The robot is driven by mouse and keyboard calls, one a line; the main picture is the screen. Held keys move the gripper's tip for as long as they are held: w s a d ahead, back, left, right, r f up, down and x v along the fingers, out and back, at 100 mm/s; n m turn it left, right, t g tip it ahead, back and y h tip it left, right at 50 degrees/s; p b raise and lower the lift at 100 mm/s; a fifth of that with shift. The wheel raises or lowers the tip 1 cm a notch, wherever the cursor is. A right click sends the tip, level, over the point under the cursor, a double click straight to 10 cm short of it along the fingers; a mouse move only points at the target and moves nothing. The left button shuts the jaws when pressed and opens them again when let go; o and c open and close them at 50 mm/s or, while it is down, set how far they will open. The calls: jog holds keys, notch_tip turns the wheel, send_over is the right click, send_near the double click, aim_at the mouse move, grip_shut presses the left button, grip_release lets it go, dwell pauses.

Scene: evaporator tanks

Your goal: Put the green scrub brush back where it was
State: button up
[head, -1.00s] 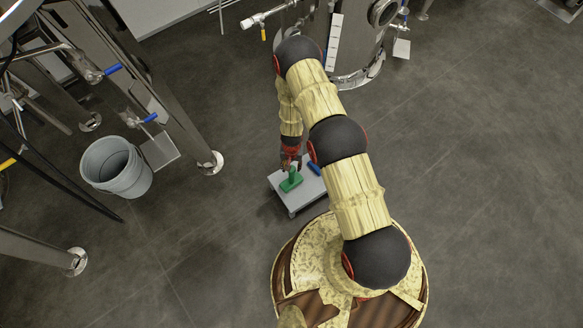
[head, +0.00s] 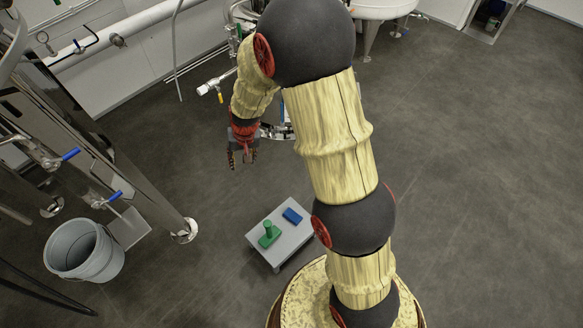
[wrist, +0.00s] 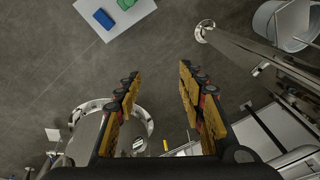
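The green scrub brush (head: 269,234) stands on a small grey low table (head: 287,244), its handle pointing up. In the wrist view the green brush (wrist: 126,4) is partly cut off at the top edge, on the pale tabletop (wrist: 104,32). My gripper (head: 242,163) is raised in the air beyond the table, away from the brush. In the wrist view my gripper (wrist: 157,70) has its two fingers spread apart with nothing between them.
A blue object (head: 292,215) lies on the table beside the brush; it also shows in the wrist view (wrist: 103,18). A grey bucket (head: 84,250) stands on the floor at left, near steel tank legs (head: 184,231). Open floor surrounds the table.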

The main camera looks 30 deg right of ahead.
jog(key=s+a+v, duration=0.1)
jog(key=s+v, duration=0.1)
jog(key=v, duration=1)
jog(key=s+d+r+n+t, duration=0.1)
jog(key=s+r, duration=0.7)
jog(key=s, duration=0.4)
jog(key=s+d+r+n+t+h, duration=0.1)
jog(key=s+r+n+t, duration=0.1)
jog(key=s+r, duration=0.7)
jog(key=s, duration=0.3)
jog(key=shift+s+d+r, duration=0.15)
jog(key=shift+d+r, duration=0.05)
jog(key=shift+d, duration=0.05)
